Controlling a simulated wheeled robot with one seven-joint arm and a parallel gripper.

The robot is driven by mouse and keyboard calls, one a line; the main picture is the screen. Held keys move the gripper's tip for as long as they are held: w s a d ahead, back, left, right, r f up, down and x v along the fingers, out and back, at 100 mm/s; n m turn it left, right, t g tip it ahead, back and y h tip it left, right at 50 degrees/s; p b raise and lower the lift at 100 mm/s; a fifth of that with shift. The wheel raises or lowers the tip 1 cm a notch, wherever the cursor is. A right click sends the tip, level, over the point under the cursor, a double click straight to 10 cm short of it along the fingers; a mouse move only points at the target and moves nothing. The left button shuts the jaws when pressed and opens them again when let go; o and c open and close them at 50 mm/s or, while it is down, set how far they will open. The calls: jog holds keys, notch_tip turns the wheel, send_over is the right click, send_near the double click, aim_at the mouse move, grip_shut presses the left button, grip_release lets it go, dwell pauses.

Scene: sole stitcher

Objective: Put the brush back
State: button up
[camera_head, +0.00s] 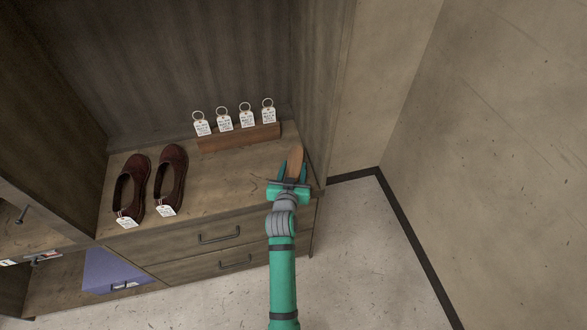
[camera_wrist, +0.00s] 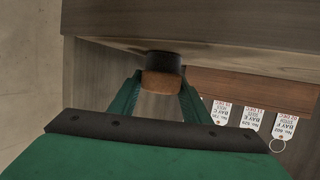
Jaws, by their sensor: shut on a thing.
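The brush shows in the head view as a tan wooden piece (camera_head: 295,160) between my gripper's fingers. In the wrist view the brush (camera_wrist: 162,74) has a brown wooden part nearer me and a black part beyond it. My gripper (camera_head: 291,168) is shut on the brush, at the right end of the wooden cabinet top (camera_head: 235,180). Its green fingers show on both sides of the brush in the wrist view (camera_wrist: 160,95). The black part appears close to a wooden surface (camera_wrist: 230,55); I cannot tell whether they touch. The brush's far end is partly hidden.
A wooden rack (camera_head: 240,138) with several white tags on rings stands at the back, left of my gripper. Two dark red shoes (camera_head: 132,188) (camera_head: 171,178) with tags stand farther left. A side panel (camera_head: 322,90) rises close on the right. The middle cabinet top is clear.

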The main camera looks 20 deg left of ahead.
jog(key=shift+f, duration=0.1)
jog(key=o, duration=1.1)
jog(key=shift+a, duration=0.1)
jog(key=v, duration=1.2)
jog(key=s+d+f+m, duration=0.1)
jog(key=s+d+f, duration=0.1)
jog(key=s+d, duration=0.45)
jog(key=s+d+f, duration=0.2)
jog(key=s+d, duration=0.1)
jog(key=s, duration=0.7)
jog(key=s+d+r+h, duration=0.1)
jog(key=s+d+r, duration=0.1)
jog(key=s, duration=0.3)
jog(key=s+d+r+m+h, duration=0.1)
jog(key=s+d+r, duration=0.1)
jog(key=s, duration=0.4)
jog(key=s+d+r+t+h, duration=0.1)
jog(key=s+d+r, duration=0.2)
jog(key=s, duration=0.3)
jog(key=shift+s+d, duration=0.1)
jog(key=shift+d, duration=0.6)
